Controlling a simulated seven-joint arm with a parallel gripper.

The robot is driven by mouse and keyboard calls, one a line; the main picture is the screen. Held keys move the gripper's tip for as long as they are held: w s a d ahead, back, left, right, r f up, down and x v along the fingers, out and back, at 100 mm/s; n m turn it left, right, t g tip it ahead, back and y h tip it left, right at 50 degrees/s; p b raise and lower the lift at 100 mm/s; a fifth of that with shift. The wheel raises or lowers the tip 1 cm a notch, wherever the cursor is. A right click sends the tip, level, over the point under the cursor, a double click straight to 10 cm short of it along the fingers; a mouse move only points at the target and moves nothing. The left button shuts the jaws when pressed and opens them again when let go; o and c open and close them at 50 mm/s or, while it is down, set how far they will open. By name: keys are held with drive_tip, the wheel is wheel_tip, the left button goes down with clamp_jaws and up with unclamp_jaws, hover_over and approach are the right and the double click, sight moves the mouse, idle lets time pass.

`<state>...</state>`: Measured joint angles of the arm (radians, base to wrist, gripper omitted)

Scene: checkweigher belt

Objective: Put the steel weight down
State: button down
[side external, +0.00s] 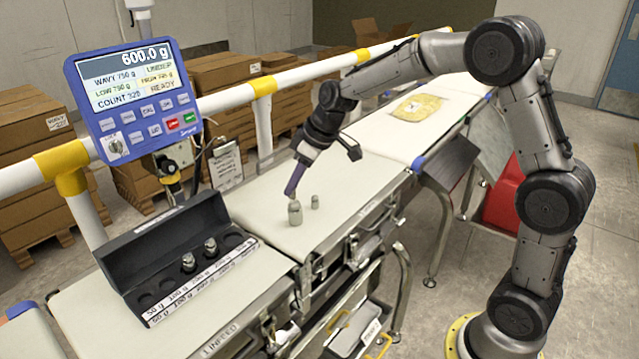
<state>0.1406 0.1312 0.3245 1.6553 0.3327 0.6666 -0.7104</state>
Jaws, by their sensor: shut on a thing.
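A larger steel weight (295,214) is upright on the pale weighing belt (345,215); its base appears to touch the belt. My gripper (292,193) comes down from above and is shut on the top of this weight. The fingers hide part of its knob. A smaller steel weight (315,202) stands on the same belt just to the right, apart from the larger one. The blue display (135,90) reads 600.0 g.
A black weight case (125,255) lies open at the left, with two weights (210,245) in it and several empty wells. A yellow packet (418,107) lies on the far belt. A white and yellow rail (300,75) runs behind. Belt around the weights is clear.

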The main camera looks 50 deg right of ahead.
drive_tip(key=s+d+m, duration=0.1)
drive_tip(key=d+m, duration=0.1)
drive_tip(key=d, duration=0.4)
drive_tip(key=shift+h, duration=0.4)
drive_tip(key=w+d+f, duration=0.1)
drive_tip(key=w+f, duration=0.2)
drive_tip(key=w, duration=0.1)
drive_tip(key=w+d+f, duration=0.1)
drive_tip(key=w+f, duration=0.2)
drive_tip(key=w, duration=0.1)
drive_tip(key=w+d+f, duration=0.1)
drive_tip(key=w+f, duration=0.2)
drive_tip(key=w, duration=0.2)
drive_tip(key=shift+d, duration=0.25)
drive_tip(key=shift+w+f, duration=0.2)
drive_tip(key=shift+f, duration=0.1)
drive_tip(key=shift+w+f, duration=0.1)
drive_tip(key=shift+f, duration=1.45)
drive_tip(key=c, duration=0.8)
unclamp_jaws()
drive_tip(key=shift+f, duration=0.15)
